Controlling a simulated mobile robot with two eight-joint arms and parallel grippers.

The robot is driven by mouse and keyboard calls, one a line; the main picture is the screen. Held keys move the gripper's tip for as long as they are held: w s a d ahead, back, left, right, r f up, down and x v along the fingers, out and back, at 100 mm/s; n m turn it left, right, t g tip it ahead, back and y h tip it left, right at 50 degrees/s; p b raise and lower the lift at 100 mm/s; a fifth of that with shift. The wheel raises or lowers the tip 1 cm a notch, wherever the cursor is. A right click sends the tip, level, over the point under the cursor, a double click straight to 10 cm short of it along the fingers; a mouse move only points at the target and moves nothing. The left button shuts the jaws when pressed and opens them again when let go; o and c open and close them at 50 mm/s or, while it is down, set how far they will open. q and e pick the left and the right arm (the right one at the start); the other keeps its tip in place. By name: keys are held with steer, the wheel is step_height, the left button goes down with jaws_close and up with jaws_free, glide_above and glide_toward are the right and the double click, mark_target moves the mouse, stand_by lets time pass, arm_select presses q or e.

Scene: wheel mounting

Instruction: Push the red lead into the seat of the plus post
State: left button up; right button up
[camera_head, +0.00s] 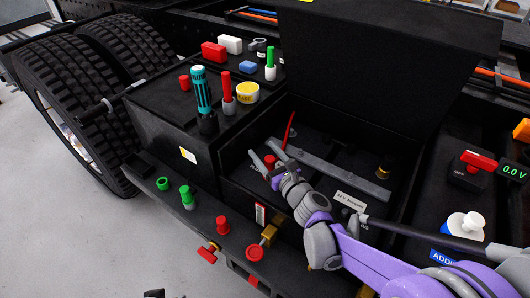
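The red lead (288,130) rises as a thin red strip inside the open black battery box, and a red piece (270,161) sits at its lower end. My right gripper (262,152) is over that red piece, its grey fingers apart on either side of it. Whether they grip it is too small to tell. The plus post and its seat are not clearly seen; the gripper may cover them. A brass-coloured post (383,172) stands at the right side of the box. I cannot make out my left gripper.
A grey bar (330,170) crosses the box, and its raised black lid (390,60) stands behind. A teal-handled tool (202,95) and small parts stand on the left ledge. A red-handled device (470,165) and a meter reading 0.0 V (513,171) are right.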

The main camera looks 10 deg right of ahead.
steer(key=v, duration=1)
steer(key=shift+s+d, duration=0.15)
steer(key=shift+s, duration=0.25)
